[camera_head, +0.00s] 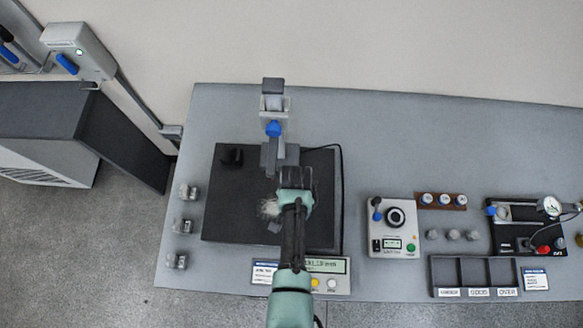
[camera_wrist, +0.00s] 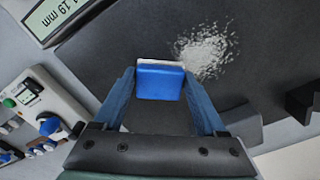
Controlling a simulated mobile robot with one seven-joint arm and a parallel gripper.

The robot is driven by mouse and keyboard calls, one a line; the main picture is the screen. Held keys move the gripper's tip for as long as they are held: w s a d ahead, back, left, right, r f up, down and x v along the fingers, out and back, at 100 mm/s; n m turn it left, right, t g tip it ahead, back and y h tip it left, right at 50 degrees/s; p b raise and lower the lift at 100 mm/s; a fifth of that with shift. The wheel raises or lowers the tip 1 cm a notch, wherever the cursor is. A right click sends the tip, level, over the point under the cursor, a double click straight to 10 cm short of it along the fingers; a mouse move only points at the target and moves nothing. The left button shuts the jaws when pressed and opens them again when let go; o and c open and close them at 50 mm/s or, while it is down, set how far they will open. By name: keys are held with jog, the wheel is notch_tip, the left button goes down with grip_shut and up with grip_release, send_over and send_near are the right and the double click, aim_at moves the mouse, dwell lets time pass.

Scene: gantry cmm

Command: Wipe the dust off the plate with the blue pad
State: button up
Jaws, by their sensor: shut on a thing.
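The dark plate (camera_head: 225,205) lies on the grey table, and it fills the middle of the wrist view (camera_wrist: 130,40). A patch of pale dust (camera_wrist: 205,50) lies on it; in the head view the dust (camera_head: 268,208) shows just left of my arm. My gripper (camera_wrist: 158,85) is shut on the blue pad (camera_wrist: 160,82), which has a white underside edge. The pad is over the plate, beside the dust in the wrist view. I cannot tell whether it touches the plate. In the head view my arm hides the pad.
A gantry column with a blue knob (camera_head: 273,128) stands at the plate's back edge. A black block (camera_head: 232,157) sits on the plate's back left. A display unit (camera_head: 325,266) lies along the front edge. A control box (camera_head: 394,226) and a sorting tray (camera_head: 435,275) stand right.

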jog(key=shift+s+d+r+p, duration=0.1)
jog(key=shift+s+r+p, duration=0.05)
jog(key=shift+r+p, duration=2.15)
jog(key=shift+r, duration=0.65)
jog(key=shift+r, duration=1.5)
